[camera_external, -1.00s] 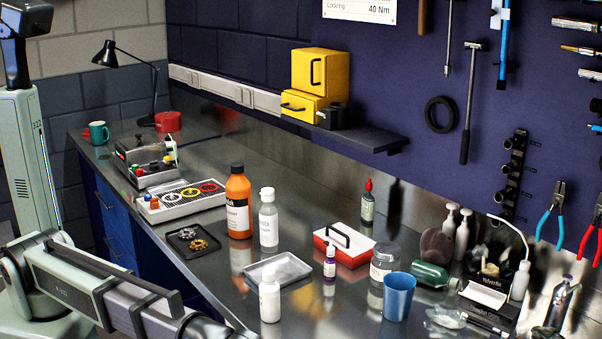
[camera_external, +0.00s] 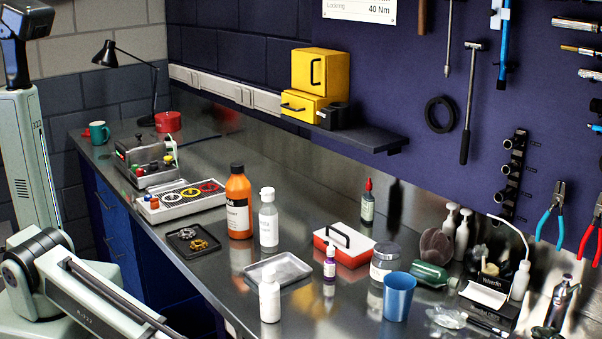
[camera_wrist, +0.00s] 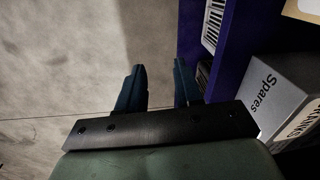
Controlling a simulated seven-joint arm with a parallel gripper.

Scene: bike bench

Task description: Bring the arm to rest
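My gripper (camera_wrist: 160,88) shows in the wrist view with its two dark fingers apart and nothing between them. Bare grey floor lies beyond the left finger, and a blue-purple shelf unit (camera_wrist: 225,70) lies beyond the right one. In the external view my arm is at the lower left, in front of the bench, and the gripper itself is out of the picture.
A grey box marked Spares (camera_wrist: 275,95) is close on the right in the wrist view. The metal bench (camera_external: 215,265) holds an orange bottle (camera_external: 238,205), a white bottle (camera_external: 269,300), a metal tray (camera_external: 290,268) and a blue cup (camera_external: 398,298). The floor (camera_wrist: 70,60) is clear.

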